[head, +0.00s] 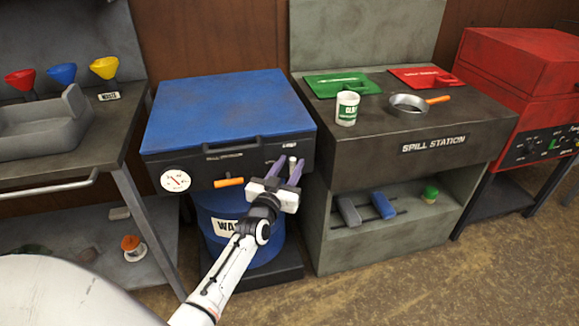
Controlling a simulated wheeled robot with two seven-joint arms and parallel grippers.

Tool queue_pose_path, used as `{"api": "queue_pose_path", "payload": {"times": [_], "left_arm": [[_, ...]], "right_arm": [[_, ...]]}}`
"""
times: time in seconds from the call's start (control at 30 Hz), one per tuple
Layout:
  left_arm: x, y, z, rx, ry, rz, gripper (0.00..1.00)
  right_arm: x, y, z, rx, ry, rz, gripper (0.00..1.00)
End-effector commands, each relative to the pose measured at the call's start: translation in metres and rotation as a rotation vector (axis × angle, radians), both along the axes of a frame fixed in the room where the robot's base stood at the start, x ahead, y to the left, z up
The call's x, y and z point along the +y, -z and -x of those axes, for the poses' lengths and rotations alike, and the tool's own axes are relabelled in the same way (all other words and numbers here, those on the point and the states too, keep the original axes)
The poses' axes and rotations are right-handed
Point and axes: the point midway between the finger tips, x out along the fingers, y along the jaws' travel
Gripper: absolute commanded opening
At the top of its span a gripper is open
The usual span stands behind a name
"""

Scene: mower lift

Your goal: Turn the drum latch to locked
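The drum station has a blue lid (225,108) on a black front, and a blue drum (210,240) with a white label stands below it. An orange handle (229,181) lies about level on the black front. A small pale knob (292,159) is at the front's right end under a small label too small to read. I cannot tell for sure which of these is the drum latch. My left gripper (286,168) is in front of the right end, its purple fingers apart, with the pale knob at the fingertips. Contact cannot be told. My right gripper is not in view.
A round white gauge (175,181) is on the front's left side. The spill station (420,150) stands close on the right, with a white cup (347,108) and an orange-handled pan (410,104) on top. A grey bench (60,140) with funnels is at left.

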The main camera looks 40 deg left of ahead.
Motion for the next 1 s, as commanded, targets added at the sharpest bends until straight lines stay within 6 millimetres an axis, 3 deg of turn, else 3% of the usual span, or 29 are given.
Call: {"api": "queue_pose_path", "payload": {"times": [0.07,0.27,0.3,0.57,1.0], "left_arm": [[0.000,0.000,0.000,0.000,0.000,0.000,0.33],[0.000,0.000,0.000,0.000,0.000,0.000,0.01],[0.000,0.000,0.000,0.000,0.000,0.000,0.00],[0.000,0.002,0.001,-0.015,0.000,0.011,0.00],[0.003,0.015,0.005,-0.221,0.002,0.187,0.00]], "right_arm": [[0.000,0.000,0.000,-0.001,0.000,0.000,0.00],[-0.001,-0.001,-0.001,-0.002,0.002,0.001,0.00],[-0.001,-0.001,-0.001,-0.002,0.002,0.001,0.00],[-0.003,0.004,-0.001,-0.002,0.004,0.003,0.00],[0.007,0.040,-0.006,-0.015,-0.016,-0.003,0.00]]}}
